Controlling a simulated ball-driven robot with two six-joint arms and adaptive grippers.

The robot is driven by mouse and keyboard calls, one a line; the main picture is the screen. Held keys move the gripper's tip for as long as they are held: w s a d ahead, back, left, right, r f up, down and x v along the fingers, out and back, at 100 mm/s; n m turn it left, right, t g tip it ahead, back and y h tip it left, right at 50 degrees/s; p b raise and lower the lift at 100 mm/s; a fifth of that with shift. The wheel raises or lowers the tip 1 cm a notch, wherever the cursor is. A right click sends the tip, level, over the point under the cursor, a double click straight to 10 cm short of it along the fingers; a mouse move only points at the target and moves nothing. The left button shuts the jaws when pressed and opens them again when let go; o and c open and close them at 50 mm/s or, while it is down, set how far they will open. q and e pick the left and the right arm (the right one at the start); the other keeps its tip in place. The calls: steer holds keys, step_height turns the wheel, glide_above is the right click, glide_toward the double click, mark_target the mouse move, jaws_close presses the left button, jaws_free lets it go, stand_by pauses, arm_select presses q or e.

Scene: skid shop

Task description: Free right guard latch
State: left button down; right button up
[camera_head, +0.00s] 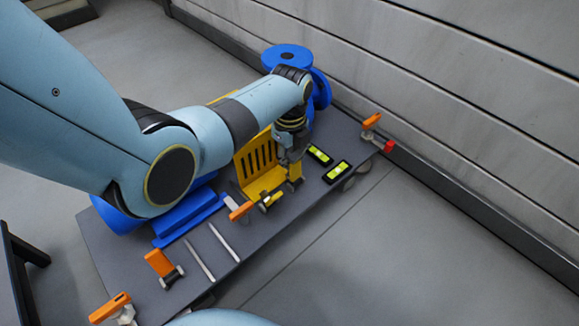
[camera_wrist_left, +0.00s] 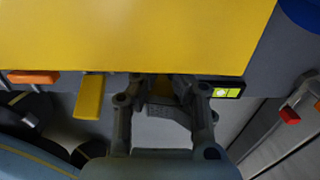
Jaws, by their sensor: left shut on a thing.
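The yellow slotted guard (camera_head: 262,160) stands on the grey skid, partly hidden behind my left arm. Its plate (camera_wrist_left: 140,35) fills the top of the left wrist view. One yellow latch tab (camera_head: 270,200) at the guard's front left shows also in the wrist view (camera_wrist_left: 89,95), clear of the fingers. My left gripper (camera_head: 294,178) points down at the guard's front right corner. In the wrist view its fingers (camera_wrist_left: 162,95) are shut around the right guard latch (camera_wrist_left: 160,88), which they mostly hide. My right gripper is not in view.
Orange-handled clamps stand at the skid's near-left corner (camera_head: 110,307), front edge (camera_head: 240,210) and far right corner (camera_head: 371,120). Two black-and-lime pieces (camera_head: 337,172) lie right of the guard. A blue flanged part (camera_head: 287,56) stands behind. Pale rods (camera_head: 225,242) lie at left.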

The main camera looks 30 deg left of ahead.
arm_select(q)
steer(key=shift+s+d+f, duration=0.15)
steer(key=shift+s+d, duration=0.25)
steer(key=shift+s, duration=0.05)
steer(key=shift+s+d+p, duration=0.2)
steer(key=shift+d+p, duration=0.25)
steer(key=shift+d, duration=0.05)
steer(key=shift+w, duration=0.2)
